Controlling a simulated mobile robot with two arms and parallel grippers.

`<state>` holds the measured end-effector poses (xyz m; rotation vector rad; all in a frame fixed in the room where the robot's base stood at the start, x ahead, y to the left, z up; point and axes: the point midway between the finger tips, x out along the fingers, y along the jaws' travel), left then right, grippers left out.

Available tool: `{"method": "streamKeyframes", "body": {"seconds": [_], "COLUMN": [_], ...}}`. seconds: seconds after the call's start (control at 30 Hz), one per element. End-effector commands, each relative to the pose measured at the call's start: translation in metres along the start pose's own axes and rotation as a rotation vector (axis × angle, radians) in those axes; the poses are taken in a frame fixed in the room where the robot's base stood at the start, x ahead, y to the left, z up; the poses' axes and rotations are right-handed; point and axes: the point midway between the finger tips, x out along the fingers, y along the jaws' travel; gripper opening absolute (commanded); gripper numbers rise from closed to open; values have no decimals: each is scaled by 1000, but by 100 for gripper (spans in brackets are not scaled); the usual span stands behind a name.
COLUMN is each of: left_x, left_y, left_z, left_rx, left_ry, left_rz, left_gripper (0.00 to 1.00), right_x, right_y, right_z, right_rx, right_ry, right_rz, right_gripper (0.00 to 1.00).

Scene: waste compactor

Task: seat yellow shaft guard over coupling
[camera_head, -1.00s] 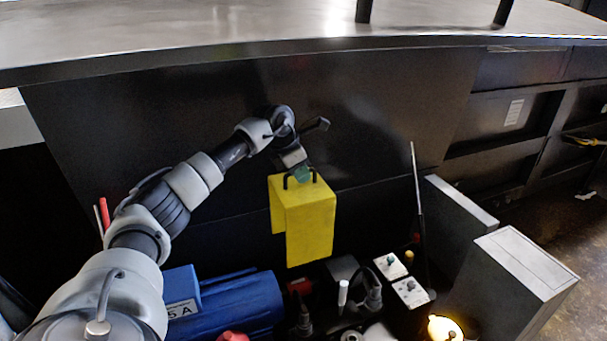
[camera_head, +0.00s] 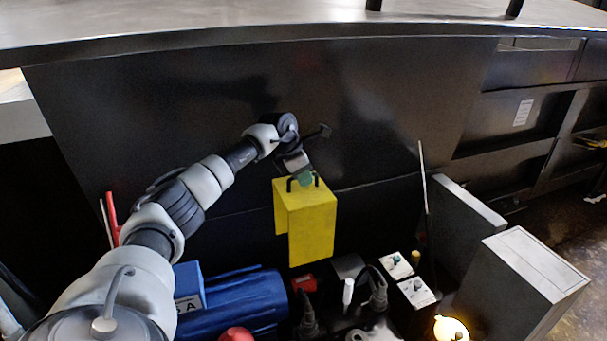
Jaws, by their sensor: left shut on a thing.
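The yellow shaft guard (camera_head: 311,229) hangs upright in the middle of the view, a bent sheet cover with a black handle on top. My left gripper (camera_head: 303,181) is shut on that handle and holds the guard in the air. Below and left of the guard lies the blue motor (camera_head: 240,303). Dark machine parts (camera_head: 349,268) sit just below and to the right of the guard. I cannot make out the coupling; the guard may hide it. My right gripper is not in view.
Two control boxes (camera_head: 416,293) with knobs stand right of the guard. A thin upright rod (camera_head: 424,190), a glowing yellow lamp (camera_head: 450,328) and grey cabinets (camera_head: 532,268) are farther right. A dark panel (camera_head: 390,115) rises behind, under a metal top (camera_head: 250,20).

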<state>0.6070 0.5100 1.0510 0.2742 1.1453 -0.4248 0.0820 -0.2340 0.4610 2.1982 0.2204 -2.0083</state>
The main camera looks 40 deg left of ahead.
Motion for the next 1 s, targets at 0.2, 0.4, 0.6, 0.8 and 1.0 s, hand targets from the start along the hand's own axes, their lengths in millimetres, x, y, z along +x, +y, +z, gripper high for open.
{"method": "streamKeyframes", "body": {"seconds": [0.2, 0.4, 0.6, 0.8, 1.0], "left_x": [12, 25, 37, 49, 62], "left_y": [0, 0, 0, 0, 1], "left_z": [-4, -10, -15, -20, -25], "left_rx": [0, 0, 0, 0, 1], "left_ry": [-7, -8, -7, -7, -7], "left_rz": [1, 2, 1, 2, 2], "left_gripper": [0, 0, 0, 0, 0], "right_x": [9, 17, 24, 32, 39], "right_y": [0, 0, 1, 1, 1], "right_z": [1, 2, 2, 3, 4], "right_rx": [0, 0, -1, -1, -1], "right_ry": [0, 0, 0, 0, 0], "right_rz": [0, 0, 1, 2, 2], "right_gripper": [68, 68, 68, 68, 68]}}
